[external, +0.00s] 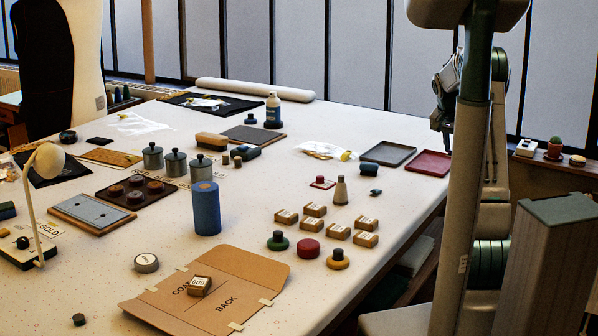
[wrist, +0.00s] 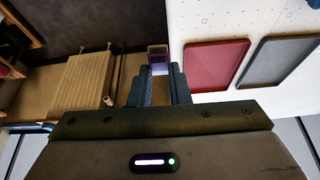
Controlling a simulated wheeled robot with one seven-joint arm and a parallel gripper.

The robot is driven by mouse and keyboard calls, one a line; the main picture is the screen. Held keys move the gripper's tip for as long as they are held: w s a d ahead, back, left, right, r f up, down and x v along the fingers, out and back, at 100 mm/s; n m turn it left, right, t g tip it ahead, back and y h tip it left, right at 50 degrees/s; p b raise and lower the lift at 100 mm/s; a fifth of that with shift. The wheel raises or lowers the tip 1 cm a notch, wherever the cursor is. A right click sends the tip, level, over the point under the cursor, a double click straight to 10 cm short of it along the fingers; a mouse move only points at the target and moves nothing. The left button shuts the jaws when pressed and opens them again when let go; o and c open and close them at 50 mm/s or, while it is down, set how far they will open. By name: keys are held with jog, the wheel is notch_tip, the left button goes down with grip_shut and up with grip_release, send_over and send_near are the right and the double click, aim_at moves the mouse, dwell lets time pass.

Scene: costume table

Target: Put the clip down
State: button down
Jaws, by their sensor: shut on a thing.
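My gripper (external: 440,128) is raised at the far right of the table, above the red tray's side in the external view. In the wrist view my gripper (wrist: 159,72) is shut on a small clip (wrist: 158,53), which shows pale and purple between the fingertips. Most of the clip is hidden by the fingers, and I cannot make it out in the external view. In the wrist view the fingers appear beside the table's edge, left of the red tray (wrist: 214,63).
The red tray (external: 430,164) and a dark grey tray (external: 388,153) lie empty near the table's right edge. Several small boxes (external: 338,229) and a blue cylinder (external: 206,208) stand farther left.

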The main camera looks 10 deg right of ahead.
jog(key=w+a+n, duration=0.3)
jog(key=w+a, duration=0.5)
jog(key=w, duration=0.1)
jog(key=n+y+p, duration=0.2)
jog(key=p, duration=0.3)
send_near(340, 172)
jog(key=shift+w+d+f+t, duration=0.45)
jog(key=shift+d+f, duration=0.1)
jog(key=shift+f, duration=0.1)
jog(key=shift+w+a+f, duration=0.15)
jog(key=shift+a+f, duration=0.15)
notch_tip(340, 172, down, 4)
jog(key=shift+r+p, duration=0.1)
jog(key=shift+p, duration=0.5)
